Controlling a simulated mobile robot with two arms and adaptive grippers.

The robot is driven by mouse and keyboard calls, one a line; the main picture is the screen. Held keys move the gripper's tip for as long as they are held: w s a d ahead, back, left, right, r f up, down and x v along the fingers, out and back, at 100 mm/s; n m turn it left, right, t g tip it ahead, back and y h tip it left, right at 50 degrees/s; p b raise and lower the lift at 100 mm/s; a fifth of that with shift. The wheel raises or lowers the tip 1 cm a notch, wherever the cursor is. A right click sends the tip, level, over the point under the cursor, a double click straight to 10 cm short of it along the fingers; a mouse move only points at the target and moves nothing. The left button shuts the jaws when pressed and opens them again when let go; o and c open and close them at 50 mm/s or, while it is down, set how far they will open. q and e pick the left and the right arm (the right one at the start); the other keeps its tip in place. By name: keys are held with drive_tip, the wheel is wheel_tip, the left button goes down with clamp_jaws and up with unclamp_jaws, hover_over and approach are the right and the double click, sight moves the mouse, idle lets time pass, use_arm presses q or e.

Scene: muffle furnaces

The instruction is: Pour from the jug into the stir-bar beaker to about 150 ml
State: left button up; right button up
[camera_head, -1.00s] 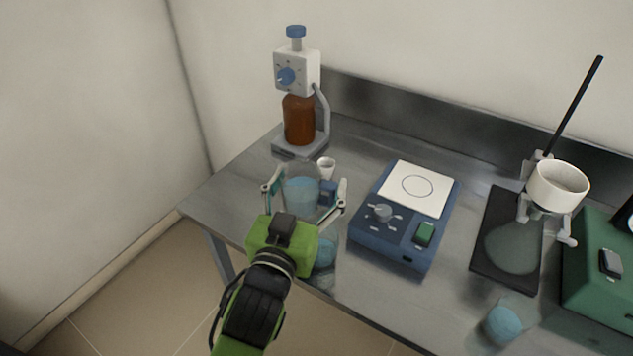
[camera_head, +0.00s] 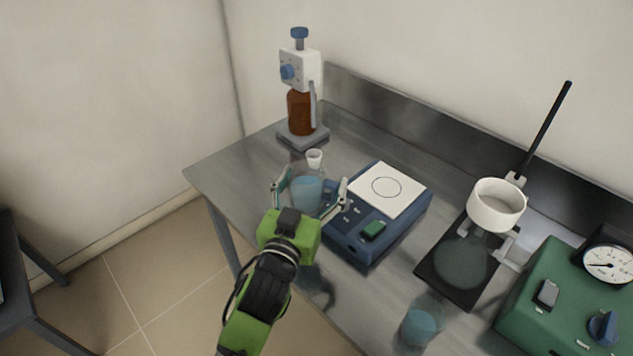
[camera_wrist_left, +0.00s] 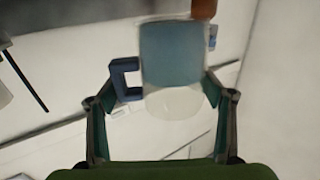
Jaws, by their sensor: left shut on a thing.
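My left gripper (camera_head: 310,195) is shut on the jug (camera_head: 306,192), clear with blue liquid inside. The jug looks roughly upright, to the left of the blue hotplate stirrer. In the left wrist view the jug (camera_wrist_left: 172,55) and its dark blue handle (camera_wrist_left: 122,78) show between the fingers. A clear beaker (camera_head: 420,326) with blue liquid stands near the table's front edge at lower right. I cannot see a stir bar or volume marks, so I cannot tell whether it is the stir-bar beaker. My right gripper is out of view.
A bottle dispenser (camera_head: 301,105) stands at the back left, with a small white-topped vessel (camera_head: 314,158) in front.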

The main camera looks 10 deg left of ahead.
sight(310, 205)
use_arm(q)
drive_tip(key=shift+f+b, duration=0.5)
drive_tip(key=shift+f, duration=0.15)
drive_tip(key=shift+d+f+b, duration=0.1)
drive_tip(key=shift+f+b, duration=0.85)
drive_tip(key=shift+b, duration=0.1)
drive_tip(key=shift+d+r+n, duration=0.1)
drive_tip(key=shift+r+n, duration=0.3)
drive_tip(key=shift+n, duration=0.3)
drive_tip(key=shift+s, duration=0.1)
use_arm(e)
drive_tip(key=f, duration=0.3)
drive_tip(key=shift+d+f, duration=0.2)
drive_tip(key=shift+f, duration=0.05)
use_arm(q)
drive_tip(key=shift+r+n+p, duration=0.25)
drive_tip(key=shift+n+p, duration=0.55)
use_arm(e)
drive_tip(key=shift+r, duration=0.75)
